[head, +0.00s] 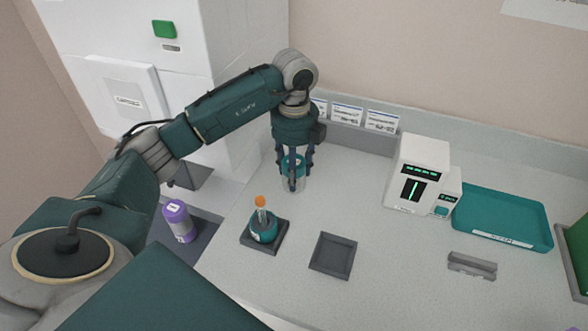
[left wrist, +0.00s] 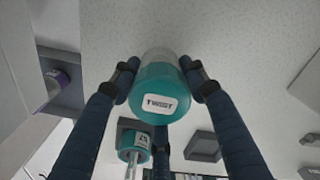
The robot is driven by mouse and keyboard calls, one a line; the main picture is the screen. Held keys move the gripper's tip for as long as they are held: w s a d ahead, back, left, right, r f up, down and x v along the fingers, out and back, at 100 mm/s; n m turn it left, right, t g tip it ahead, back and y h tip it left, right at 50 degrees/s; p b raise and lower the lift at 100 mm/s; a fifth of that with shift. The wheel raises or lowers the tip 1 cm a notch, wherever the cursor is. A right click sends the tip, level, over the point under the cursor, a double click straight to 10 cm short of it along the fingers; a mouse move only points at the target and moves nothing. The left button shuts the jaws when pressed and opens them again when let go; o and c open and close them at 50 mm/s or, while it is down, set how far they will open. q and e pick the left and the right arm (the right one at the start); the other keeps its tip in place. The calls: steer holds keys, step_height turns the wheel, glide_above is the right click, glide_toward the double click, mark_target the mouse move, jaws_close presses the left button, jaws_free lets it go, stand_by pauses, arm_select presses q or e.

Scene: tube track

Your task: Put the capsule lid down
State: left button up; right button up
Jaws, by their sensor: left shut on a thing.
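The capsule lid (head: 292,184), a clear cylinder with a teal top, is held upright in my left gripper (head: 294,172). In the left wrist view its teal end (left wrist: 160,96) reads "TWIST", and the left gripper's fingers (left wrist: 160,90) close around it. I cannot tell whether its lower rim touches the counter. The teal capsule base (head: 263,231) stands uncovered in a dark square holder (head: 277,247), with an orange-capped tube (head: 260,204) upright in it. An empty dark square tray (head: 333,256) lies to its right. My right gripper is not in view.
A purple-and-white capsule (head: 179,220) stands at the left. A white machine with green displays (head: 418,165) and a teal tray (head: 500,217) are at the right. A small grey rack (head: 471,265) lies in front of them. Counter (head: 350,205) between lid and machine is clear.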

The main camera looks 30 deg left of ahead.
arm_select(q)
steer(key=shift+f, duration=0.15)
steer(key=o, duration=1.3)
step_height(320, 180, up, 12)
steer(key=shift+r, duration=0.2)
